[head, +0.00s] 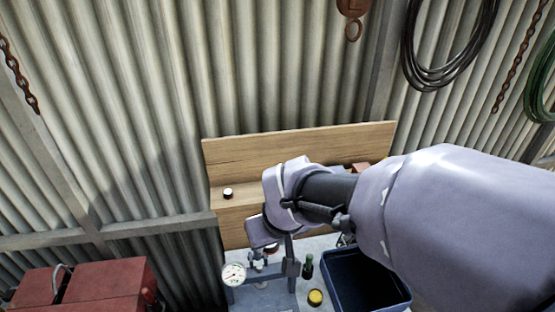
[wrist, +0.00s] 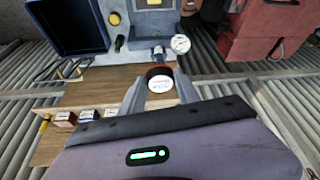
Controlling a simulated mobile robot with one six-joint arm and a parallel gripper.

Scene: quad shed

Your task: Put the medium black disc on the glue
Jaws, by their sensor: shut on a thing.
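My gripper (wrist: 160,84) is shut on a dark round disc with a white, lettered top (wrist: 160,83). The disc sits between the two fingers, and the lettering is too small to read. In the head view my gripper (head: 266,246) is above the bench in front of the wooden shelf, and its fingers are mostly hidden. A second small round black thing with a white top (head: 228,193) stands on the left end of the shelf, left of my gripper. I cannot tell for sure which thing is the glue.
The wooden shelf (head: 240,154) backs the bench. A gauge (head: 233,273), a dark bottle (head: 308,265), a yellow-topped round thing (head: 315,297) and a blue bin (head: 366,280) crowd the bench. Small boxes (wrist: 90,117) line the shelf. Red toolboxes (head: 100,283) stand at left.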

